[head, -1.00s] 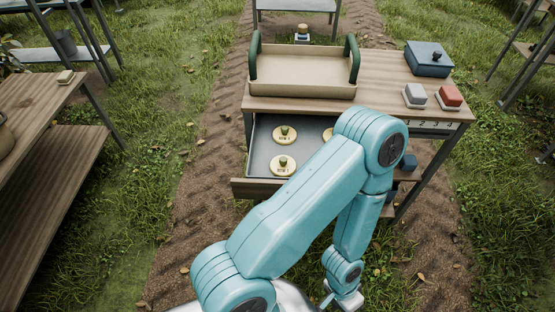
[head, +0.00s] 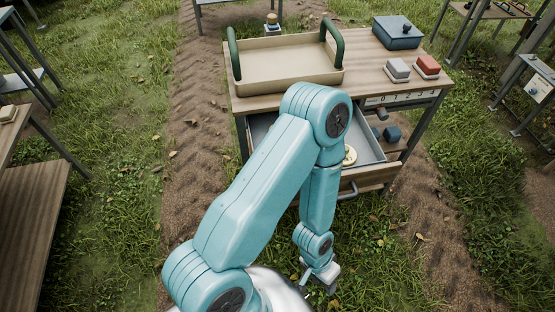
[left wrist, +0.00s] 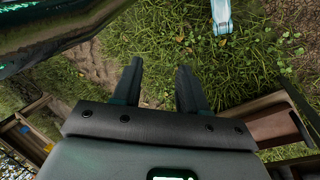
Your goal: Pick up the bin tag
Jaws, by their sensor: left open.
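The drawer (head: 372,142) under the wooden bench stands open. One round cream tag (head: 350,156) shows in it, partly hidden behind my left arm; its lettering cannot be read. The rest of the drawer's inside is mostly covered by the arm. My left gripper (head: 325,278) hangs low in front of the drawer, above the grass and apart from the tag. In the left wrist view its two dark fingers (left wrist: 160,88) are spread with nothing between them, over grass. My right gripper is not in view.
Another wooden table (head: 30,215) stands at the left. Grass and soil lie between.

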